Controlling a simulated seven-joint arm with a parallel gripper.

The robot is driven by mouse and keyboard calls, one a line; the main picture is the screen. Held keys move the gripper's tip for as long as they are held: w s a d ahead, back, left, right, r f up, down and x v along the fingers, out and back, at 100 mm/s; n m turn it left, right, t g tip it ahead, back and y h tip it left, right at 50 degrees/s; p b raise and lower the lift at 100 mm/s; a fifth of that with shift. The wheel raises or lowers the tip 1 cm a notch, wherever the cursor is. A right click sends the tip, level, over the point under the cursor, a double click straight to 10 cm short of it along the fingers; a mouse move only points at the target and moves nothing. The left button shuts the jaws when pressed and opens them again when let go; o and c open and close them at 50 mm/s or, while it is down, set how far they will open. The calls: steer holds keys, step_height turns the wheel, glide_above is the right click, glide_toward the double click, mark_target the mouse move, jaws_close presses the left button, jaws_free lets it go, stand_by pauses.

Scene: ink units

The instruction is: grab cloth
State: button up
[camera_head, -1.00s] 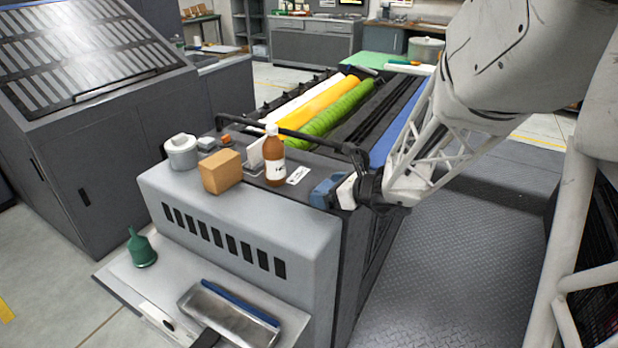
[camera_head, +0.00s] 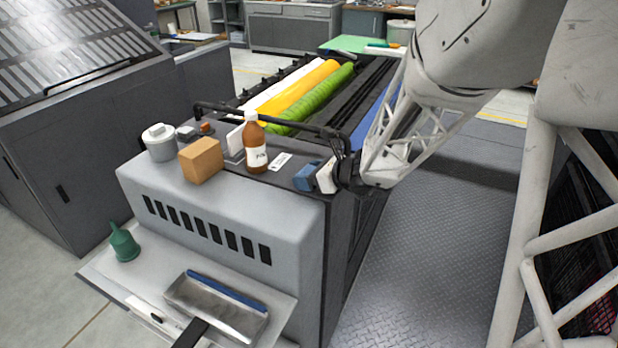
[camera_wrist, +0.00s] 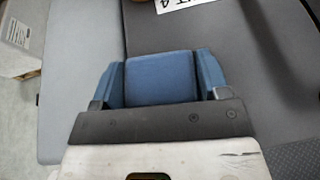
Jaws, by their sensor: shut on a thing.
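A folded blue cloth (camera_wrist: 161,79) shows in the wrist view as a soft, rounded pad between the two blue fingers of my gripper (camera_wrist: 162,66). The fingers are shut on it, one along each side. In the head view my gripper (camera_head: 307,177) is at the right front corner of the grey machine's top (camera_head: 230,205). At that size I cannot tell the cloth from the blue fingers there. I also cannot tell whether the cloth still touches the top.
A brown bottle (camera_head: 256,150) with a white label, a cardboard-coloured box (camera_head: 201,160) and a white pot (camera_head: 159,142) stand left of my gripper. A black rail (camera_head: 270,121) runs behind. The patterned floor (camera_head: 430,230) to the right is clear.

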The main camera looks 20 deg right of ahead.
mark_target(310, 164)
steer(key=shift+r, duration=0.15)
steer(key=shift+c, duration=0.4)
steer(key=shift+r, duration=0.55)
steer(key=shift+s+r, duration=0.2)
steer(key=shift+r, duration=0.4)
steer(key=shift+s+r, duration=0.2)
steer(key=shift+r, duration=0.35)
steer(key=s+a+r, duration=0.1)
steer(key=s, duration=1.4)
steer(key=shift+a+r, duration=0.15)
steer(key=shift+a, duration=0.1)
